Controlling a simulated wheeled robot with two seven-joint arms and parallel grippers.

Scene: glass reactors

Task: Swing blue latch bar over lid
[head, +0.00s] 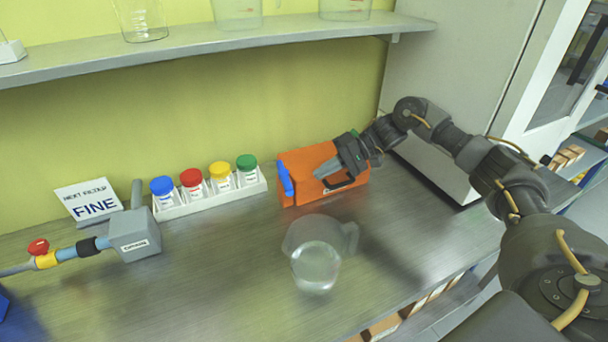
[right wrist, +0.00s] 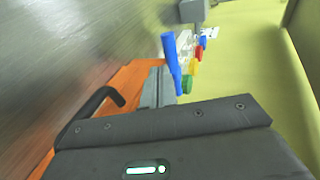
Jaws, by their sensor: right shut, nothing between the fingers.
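An orange case (head: 300,165) stands on the metal counter near the back wall. The blue latch bar (head: 285,179) is at the case's left end, upright along that side. In the right wrist view the blue bar (right wrist: 172,65) stands out beyond the fingertips. My right gripper (head: 320,175) is shut and empty, over the orange lid, with its tips pointing left toward the bar and a small gap between them. In the right wrist view its grey fingers (right wrist: 155,88) cover part of the orange lid (right wrist: 122,78). My left gripper is not in view.
A black handle (head: 340,185) is on the case's front. A white rack (head: 215,201) of colour-capped jars stands left of the case. A clear glass jug (head: 316,266) is in front. A shelf (head: 200,43) with glassware hangs above; a white cabinet (head: 450,75) stands right.

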